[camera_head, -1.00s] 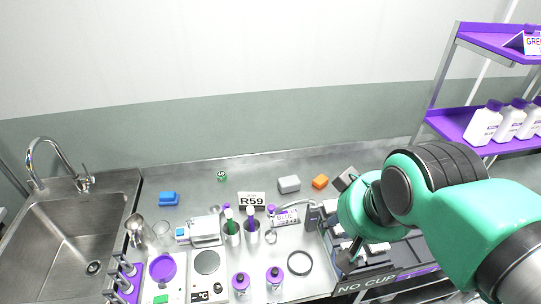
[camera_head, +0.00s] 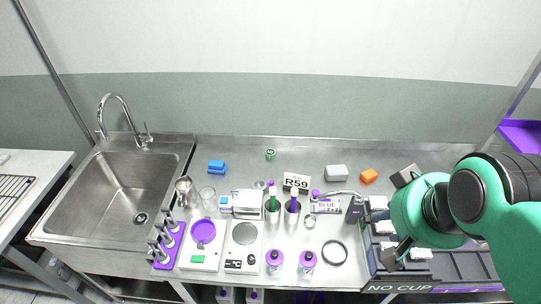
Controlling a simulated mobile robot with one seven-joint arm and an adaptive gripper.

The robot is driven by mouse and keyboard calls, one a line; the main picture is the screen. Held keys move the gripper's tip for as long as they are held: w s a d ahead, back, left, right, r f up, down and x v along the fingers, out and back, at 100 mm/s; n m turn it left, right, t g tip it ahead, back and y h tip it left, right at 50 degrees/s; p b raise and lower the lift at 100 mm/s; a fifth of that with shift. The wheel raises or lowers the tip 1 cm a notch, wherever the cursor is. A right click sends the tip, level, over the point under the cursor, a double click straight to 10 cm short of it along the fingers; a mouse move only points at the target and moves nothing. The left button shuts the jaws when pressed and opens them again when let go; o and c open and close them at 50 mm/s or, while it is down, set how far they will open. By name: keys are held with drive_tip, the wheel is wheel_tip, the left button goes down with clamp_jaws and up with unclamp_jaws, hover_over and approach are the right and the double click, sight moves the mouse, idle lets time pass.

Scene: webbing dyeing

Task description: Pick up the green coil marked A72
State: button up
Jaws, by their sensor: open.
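A small green coil (camera_head: 270,154) with a pale mark on top stands near the back of the steel counter, left of the middle; the mark is too small to read. My gripper (camera_head: 396,216) is at the right of the counter, over a dark tray with white blocks. Its two dark fingers are spread apart, with nothing seen held between them. The gripper is well to the right of the coil and nearer the front edge. My green arm hides part of the tray.
A blue block (camera_head: 217,167) lies left of the coil. Bottles, scales and a black ring (camera_head: 334,253) fill the front. The counter around the coil is clear.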

sight(270, 155)
idle(0.3)
drive_tip(key=w+a+r+p, duration=0.1)
drive_tip(key=w+a+r, duration=0.1)
drive_tip(key=w, duration=0.7)
drive_tip(key=w+a+r+p, duration=0.1)
drive_tip(key=w+r, duration=0.1)
drive_tip(key=w, duration=0.7)
drive_tip(key=w+a+f+g, duration=0.1)
drive_tip(key=w+a+f, duration=0.15)
drive_tip(key=w, duration=0.55)
drive_tip(key=w+a+f, duration=0.1)
drive_tip(key=w+a, duration=0.3)
drive_tip(key=w, duration=0.5)
drive_tip(key=shift+g, duration=0.7)
drive_tip(key=w+a+f+p, duration=0.1)
drive_tip(key=w+a+f, duration=0.4)
drive_tip(key=w+f, duration=0.2)
drive_tip(key=w+a+f+p, duration=0.1)
drive_tip(key=w+a+f, duration=0.5)
drive_tip(key=f, duration=0.5)
drive_tip(key=w+a+f+p, duration=0.1)
drive_tip(key=w+a+f, duration=0.4)
drive_tip(key=w+f, duration=0.4)
drive_tip(key=shift+w+a+f, duration=0.15)
drive_tip(key=shift+w, duration=0.25)
drive_tip(key=shift+w+a+f, duration=0.1)
drive_tip(key=shift+w+f, duration=0.05)
drive_tip(key=shift+w, duration=0.2)
drive_tip(key=shift+f, duration=0.1)
